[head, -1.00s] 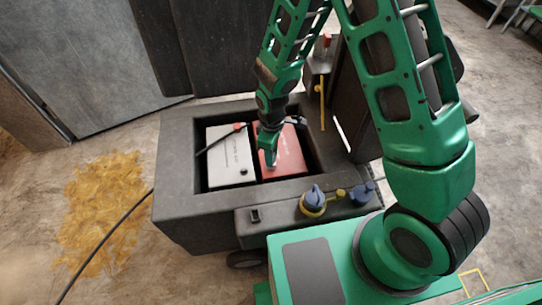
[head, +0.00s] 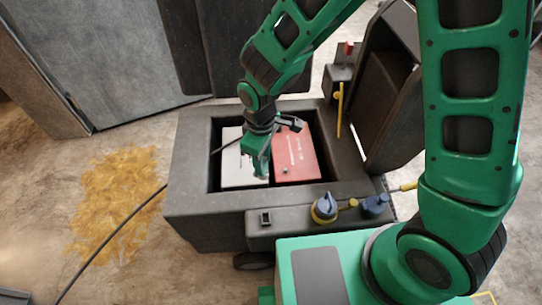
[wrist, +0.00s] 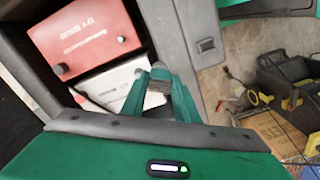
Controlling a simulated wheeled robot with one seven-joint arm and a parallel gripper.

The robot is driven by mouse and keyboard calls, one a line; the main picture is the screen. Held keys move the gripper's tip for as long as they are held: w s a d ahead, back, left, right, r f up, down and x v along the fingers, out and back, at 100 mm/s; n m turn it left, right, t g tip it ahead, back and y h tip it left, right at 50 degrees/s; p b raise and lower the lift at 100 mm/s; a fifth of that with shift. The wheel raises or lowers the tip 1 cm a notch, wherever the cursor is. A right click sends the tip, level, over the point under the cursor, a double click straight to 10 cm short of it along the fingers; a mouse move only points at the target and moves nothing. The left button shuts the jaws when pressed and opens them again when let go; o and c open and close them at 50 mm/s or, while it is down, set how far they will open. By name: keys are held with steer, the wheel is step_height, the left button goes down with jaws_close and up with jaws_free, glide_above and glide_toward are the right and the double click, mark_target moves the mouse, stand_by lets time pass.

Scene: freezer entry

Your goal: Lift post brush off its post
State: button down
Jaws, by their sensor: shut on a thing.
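My gripper (head: 260,165) reaches down into the dark battery compartment (head: 190,180), over the front right part of the white battery (head: 232,176). The red battery (head: 296,158) lies beside it on the right. In the wrist view, the fingers (wrist: 160,88) are shut on a small grey-brown piece, which looks like the post brush (wrist: 160,74). The white battery (wrist: 110,84) is behind it and the red battery (wrist: 85,38) farther left. In the head view the fingers hide the brush. I cannot tell whether the brush still touches a post.
A black cable (head: 112,236) runs over the floor past a yellow-brown stain (head: 120,195). The raised dark cover (head: 388,95) stands at the right. A tool bag (wrist: 288,78) stands on the floor in the wrist view.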

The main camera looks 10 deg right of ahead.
steer(key=shift+s+a+r, duration=0.2)
steer(key=shift+a+r, duration=0.05)
steer(key=shift+r, duration=2.2)
